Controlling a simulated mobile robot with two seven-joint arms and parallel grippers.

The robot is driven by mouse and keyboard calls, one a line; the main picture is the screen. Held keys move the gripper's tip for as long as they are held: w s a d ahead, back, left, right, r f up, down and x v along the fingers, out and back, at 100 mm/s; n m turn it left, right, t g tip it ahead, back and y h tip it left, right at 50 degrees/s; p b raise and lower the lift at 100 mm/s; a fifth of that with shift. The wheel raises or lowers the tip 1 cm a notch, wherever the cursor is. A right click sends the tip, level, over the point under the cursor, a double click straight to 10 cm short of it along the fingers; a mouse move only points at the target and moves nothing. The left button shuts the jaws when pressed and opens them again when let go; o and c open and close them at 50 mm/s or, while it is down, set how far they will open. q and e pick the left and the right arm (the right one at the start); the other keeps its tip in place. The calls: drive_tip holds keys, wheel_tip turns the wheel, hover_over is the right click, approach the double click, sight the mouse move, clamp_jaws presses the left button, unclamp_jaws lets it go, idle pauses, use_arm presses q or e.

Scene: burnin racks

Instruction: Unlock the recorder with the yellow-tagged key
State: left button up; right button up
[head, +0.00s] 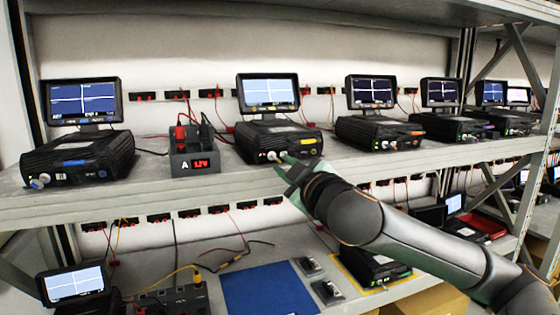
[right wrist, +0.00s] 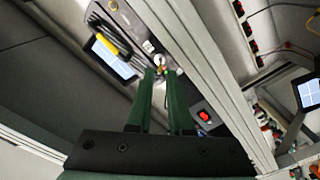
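The recorder with a yellow label (head: 305,140) is a black box with a lit screen (head: 268,91) on top, on the upper shelf at the middle of the head view. My right gripper (head: 284,163) is at its front face, beside a pale round knob. In the right wrist view, the green fingers (right wrist: 161,74) end at the front of the recorder (right wrist: 112,38), with a narrow gap between them. A small metallic, yellowish piece, apparently the key (right wrist: 161,70), is between the tips. I cannot tell how deep it sits in the lock. My left gripper is not in view.
More recorders stand at the left (head: 79,157) and right (head: 378,131) along the shelf. The shelf's front edge (head: 150,197) runs below my gripper. A blue mat (head: 267,290) lies on the lower shelf.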

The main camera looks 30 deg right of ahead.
sight(279, 161)
drive_tip(key=shift+w+d, duration=0.2)
drive_tip(key=shift+w, duration=0.65)
drive_tip(key=shift+w+d, duration=0.15)
drive_tip(key=shift+w, duration=0.7)
drive_tip(key=shift+c, duration=0.3)
clamp_jaws()
